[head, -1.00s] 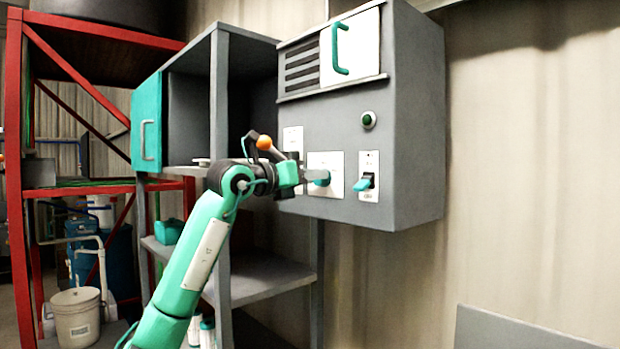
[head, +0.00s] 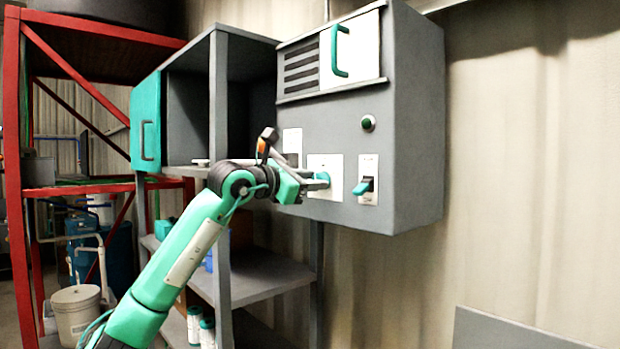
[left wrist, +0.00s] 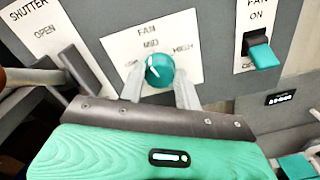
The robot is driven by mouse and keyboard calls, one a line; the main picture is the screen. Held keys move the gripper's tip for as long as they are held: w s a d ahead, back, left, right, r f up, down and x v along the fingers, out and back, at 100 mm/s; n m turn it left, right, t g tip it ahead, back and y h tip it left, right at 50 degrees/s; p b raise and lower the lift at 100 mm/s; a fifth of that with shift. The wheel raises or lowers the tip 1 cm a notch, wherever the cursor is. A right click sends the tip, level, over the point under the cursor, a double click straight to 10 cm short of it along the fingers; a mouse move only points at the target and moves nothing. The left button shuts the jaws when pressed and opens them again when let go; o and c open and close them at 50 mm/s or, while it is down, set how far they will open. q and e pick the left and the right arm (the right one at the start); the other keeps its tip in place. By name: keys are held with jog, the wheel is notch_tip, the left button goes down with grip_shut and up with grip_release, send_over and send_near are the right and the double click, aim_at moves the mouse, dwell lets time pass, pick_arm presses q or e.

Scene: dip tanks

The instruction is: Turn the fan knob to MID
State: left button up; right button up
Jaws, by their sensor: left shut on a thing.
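The teal fan knob (head: 323,178) sits on a white label plate on the front of the grey control box. In the left wrist view the knob (left wrist: 160,70) has a white mark on its upper-left part, which faces roughly toward the printed MID. My right gripper is in neither view.
A switch with a teal lever (head: 363,186) is close right of the knob, and a SHUTTER label (left wrist: 35,30) is to its left. A green button (head: 368,122) is above. An open cabinet door (head: 146,122) and grey shelves (head: 262,272) stand left.

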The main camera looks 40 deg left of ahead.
pick_arm(q)
jog(key=shift+m+p, duration=0.3)
jog(key=shift+m, duration=1.3)
jog(key=o, duration=1)
jog(key=shift+s+a+r+b, duration=0.15)
jog(key=shift+s+b, duration=0.9)
jog(key=shift+s, duration=1.25)
jog(key=shift+s+a+f+b, duration=0.1)
jog(key=shift+s+a+b, duration=0.15)
jog(key=shift+s+b, duration=1.45)
jog(key=shift+s+a+r+b, duration=0.15)
jog(key=shift+s+b, duration=0.25)
jog(key=shift+s, duration=2.5)
